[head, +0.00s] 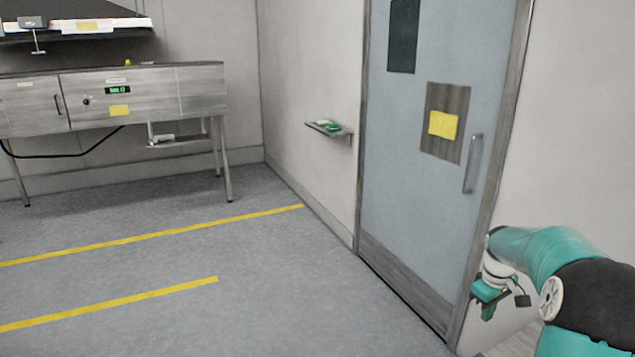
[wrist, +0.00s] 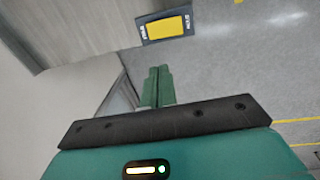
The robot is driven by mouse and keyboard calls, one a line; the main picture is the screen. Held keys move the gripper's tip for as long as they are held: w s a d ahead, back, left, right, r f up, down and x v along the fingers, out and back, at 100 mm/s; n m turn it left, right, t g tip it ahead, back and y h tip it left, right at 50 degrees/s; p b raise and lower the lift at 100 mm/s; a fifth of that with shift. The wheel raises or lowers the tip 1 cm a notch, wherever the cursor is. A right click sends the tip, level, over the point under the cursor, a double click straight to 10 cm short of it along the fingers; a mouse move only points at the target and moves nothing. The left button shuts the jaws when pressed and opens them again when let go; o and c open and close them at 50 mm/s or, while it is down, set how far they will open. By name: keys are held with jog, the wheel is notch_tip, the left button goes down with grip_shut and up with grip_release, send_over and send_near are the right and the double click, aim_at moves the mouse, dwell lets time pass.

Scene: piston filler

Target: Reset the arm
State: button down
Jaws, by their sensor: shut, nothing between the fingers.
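My arm shows at the lower right of the head view, teal and black and bent, beside the door frame. My gripper (head: 487,302) hangs at its end, low in front of the door's right edge. In the wrist view my gripper's two green fingers (wrist: 157,87) lie side by side, closed together, with nothing between them. The fingers point toward the grey floor and the wall.
A grey door (head: 415,190) with a metal handle (head: 473,163) stands close to my arm. A small wall shelf (head: 330,129) holds small green items. A steel machine (head: 145,95) stands at the far left. The floor (head: 240,260) with yellow lines (head: 150,237) is clear.

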jog(key=s+a+r+t, duration=0.1)
jog(key=s+a+r, duration=0.3)
jog(key=a+r, duration=0.75)
jog(key=s+a+r+m+t, duration=0.1)
jog(key=s+a+m+t, duration=0.1)
jog(key=s+a, duration=0.8)
jog(key=s+a+r+m+t+y, duration=0.1)
jog(key=s+a+t, duration=0.1)
jog(key=s+a, duration=0.8)
jog(key=shift+s+a+r+m, duration=0.3)
jog(key=shift+s+m, duration=0.1)
jog(key=shift+s, duration=0.45)
jog(key=shift+d, duration=0.25)
